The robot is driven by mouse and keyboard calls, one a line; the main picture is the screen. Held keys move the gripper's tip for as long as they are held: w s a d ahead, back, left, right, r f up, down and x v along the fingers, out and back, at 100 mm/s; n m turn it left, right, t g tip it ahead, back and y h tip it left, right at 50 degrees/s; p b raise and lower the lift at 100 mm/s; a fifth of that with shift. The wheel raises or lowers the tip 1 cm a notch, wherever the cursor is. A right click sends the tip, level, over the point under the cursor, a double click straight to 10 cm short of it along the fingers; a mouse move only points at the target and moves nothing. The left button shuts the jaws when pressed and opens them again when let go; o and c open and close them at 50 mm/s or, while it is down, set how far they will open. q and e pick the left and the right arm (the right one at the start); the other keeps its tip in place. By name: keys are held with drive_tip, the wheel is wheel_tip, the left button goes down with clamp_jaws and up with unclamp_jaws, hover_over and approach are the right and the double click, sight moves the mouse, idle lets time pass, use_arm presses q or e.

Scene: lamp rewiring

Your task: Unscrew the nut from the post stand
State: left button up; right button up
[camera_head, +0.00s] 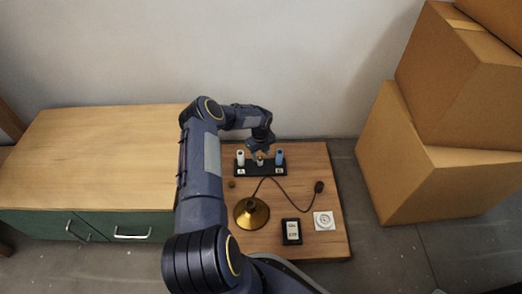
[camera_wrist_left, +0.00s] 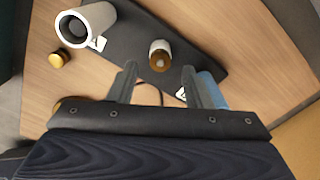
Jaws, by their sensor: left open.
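The post stand is a dark base plate (camera_head: 247,171) on the small wooden table, with a white post (camera_head: 241,157) at left, a short middle post and a blue post (camera_head: 279,158) at right. In the left wrist view the short white middle post carries a brass-brown nut (camera_wrist_left: 159,62) on its end. My left gripper (camera_head: 259,153) is above the middle post. In the left wrist view its two fingers (camera_wrist_left: 160,72) are apart, with the nut in line with the gap near the fingertips; contact cannot be told. The blue post (camera_wrist_left: 213,90) is partly hidden behind one finger.
A brass lamp base (camera_head: 251,213) with a cord and dark plug (camera_head: 319,187), a black meter-like box (camera_head: 291,231) and a white socket plate (camera_head: 324,220) lie in front of the stand. A small brass piece (camera_wrist_left: 59,60) lies near the white post. Cardboard boxes (camera_head: 425,170) stand at right.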

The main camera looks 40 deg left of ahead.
use_arm(q)
drive_tip(key=shift+f, duration=0.8)
clamp_jaws()
drive_tip(key=c, duration=0.8)
unclamp_jaws()
clamp_jaws()
drive_tip(key=n, duration=0.3)
drive_tip(key=shift+w+r, duration=0.1)
drive_tip(key=n, duration=0.4)
drive_tip(key=shift+n, duration=0.4)
